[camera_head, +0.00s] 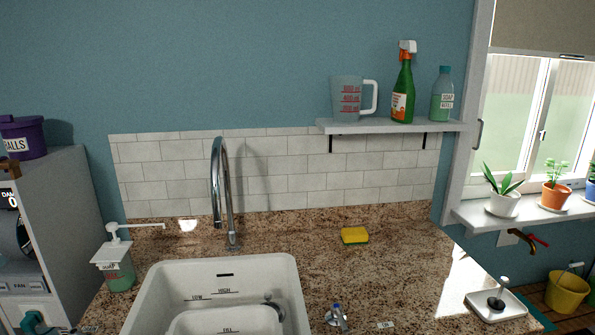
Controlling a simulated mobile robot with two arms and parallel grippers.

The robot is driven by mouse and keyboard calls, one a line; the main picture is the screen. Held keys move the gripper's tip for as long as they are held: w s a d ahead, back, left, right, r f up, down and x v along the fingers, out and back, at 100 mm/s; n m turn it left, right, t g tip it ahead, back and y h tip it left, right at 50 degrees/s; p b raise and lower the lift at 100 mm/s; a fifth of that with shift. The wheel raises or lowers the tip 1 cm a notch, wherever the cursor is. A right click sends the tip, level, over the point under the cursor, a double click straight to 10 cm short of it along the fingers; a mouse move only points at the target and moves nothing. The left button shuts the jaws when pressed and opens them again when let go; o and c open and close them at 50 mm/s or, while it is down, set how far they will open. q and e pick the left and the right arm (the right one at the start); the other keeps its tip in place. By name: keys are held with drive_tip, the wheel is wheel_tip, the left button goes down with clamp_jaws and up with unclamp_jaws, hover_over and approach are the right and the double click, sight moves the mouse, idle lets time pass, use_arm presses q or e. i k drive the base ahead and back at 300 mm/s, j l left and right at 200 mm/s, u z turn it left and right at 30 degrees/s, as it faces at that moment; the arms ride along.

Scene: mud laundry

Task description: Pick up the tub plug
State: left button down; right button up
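A small dark round piece with an upright pale knob (496,302) sits on a white tray (513,310) at the right end of the counter; it looks like a plug. A grey knobbed fitting (271,300) also shows inside the white sink (154,290), by the right wall; I cannot tell whether it is a plug. A smaller white tub (222,316) with a FILL mark stands in the sink, cut off by the lower edge. Neither of my grippers can be made out in the head view.
A chrome faucet (216,180) rises behind the sink. A soap dispenser (118,270) stands left, a yellow sponge (354,236) right of the faucet. A blue-tipped metal fitting (337,314) is near the front. The granite counter (410,270) between sponge and tray is mostly clear.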

sight(496, 303)
drive_tip(key=z, duration=1.25)
drive_tip(key=i+l+u, duration=0.1)
drive_tip(key=i+l, duration=0.3)
drive_tip(key=i+l+u, duration=0.15)
drive_tip(key=i+l, duration=0.2)
drive_tip(key=l, duration=0.2)
